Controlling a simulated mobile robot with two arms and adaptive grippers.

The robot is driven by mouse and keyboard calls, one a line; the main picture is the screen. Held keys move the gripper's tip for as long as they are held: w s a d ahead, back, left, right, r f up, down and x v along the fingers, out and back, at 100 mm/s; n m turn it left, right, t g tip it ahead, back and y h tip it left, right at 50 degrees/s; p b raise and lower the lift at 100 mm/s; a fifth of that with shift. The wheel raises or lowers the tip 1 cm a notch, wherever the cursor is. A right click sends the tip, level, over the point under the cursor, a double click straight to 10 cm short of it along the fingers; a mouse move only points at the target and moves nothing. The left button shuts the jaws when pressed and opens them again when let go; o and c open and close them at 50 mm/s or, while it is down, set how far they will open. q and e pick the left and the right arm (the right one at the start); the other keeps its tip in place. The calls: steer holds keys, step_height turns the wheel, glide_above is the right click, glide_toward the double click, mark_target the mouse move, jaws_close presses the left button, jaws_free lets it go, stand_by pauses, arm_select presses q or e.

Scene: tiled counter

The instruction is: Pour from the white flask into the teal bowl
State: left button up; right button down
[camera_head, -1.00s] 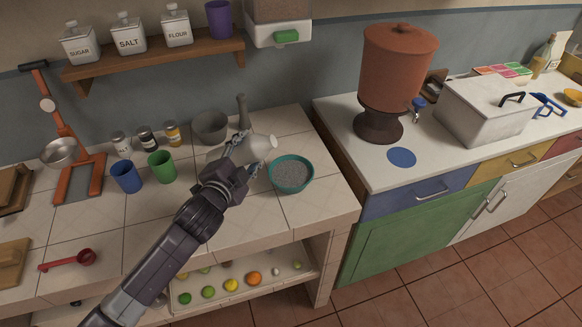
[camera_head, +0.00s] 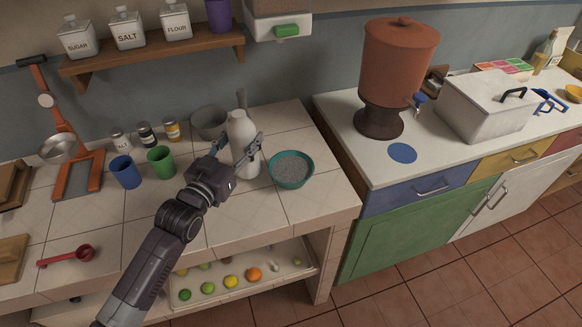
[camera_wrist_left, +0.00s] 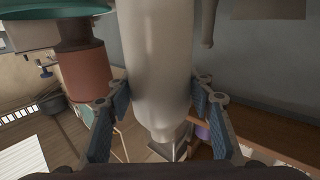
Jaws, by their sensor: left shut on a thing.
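The white flask (camera_head: 243,131) stands upright, just left of the teal bowl, in the head view. My left gripper (camera_head: 240,150) is shut around the flask's body. I cannot tell whether the flask's base touches the counter. In the left wrist view the flask (camera_wrist_left: 156,65) is between the two fingers of the gripper (camera_wrist_left: 158,108). The teal bowl (camera_head: 290,186) sits on the tiled counter and holds grey grainy material. Part of the bowl shows at the top left of the left wrist view (camera_wrist_left: 50,12). The flask's inside is hidden. My right gripper is out of view.
A grey mortar (camera_head: 207,123) stands behind the flask. A green cup (camera_head: 161,162) and a blue cup (camera_head: 126,172) are to the left. A red scoop (camera_head: 66,256) lies at the front left. Counter in front of the bowl is clear.

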mark_target(236, 128)
arm_select(q)
steer(key=shift+r+p, duration=2.5)
steer(key=shift+r, duration=0.25)
steer(key=shift+f, duration=0.1)
steer(key=shift+s, duration=0.1)
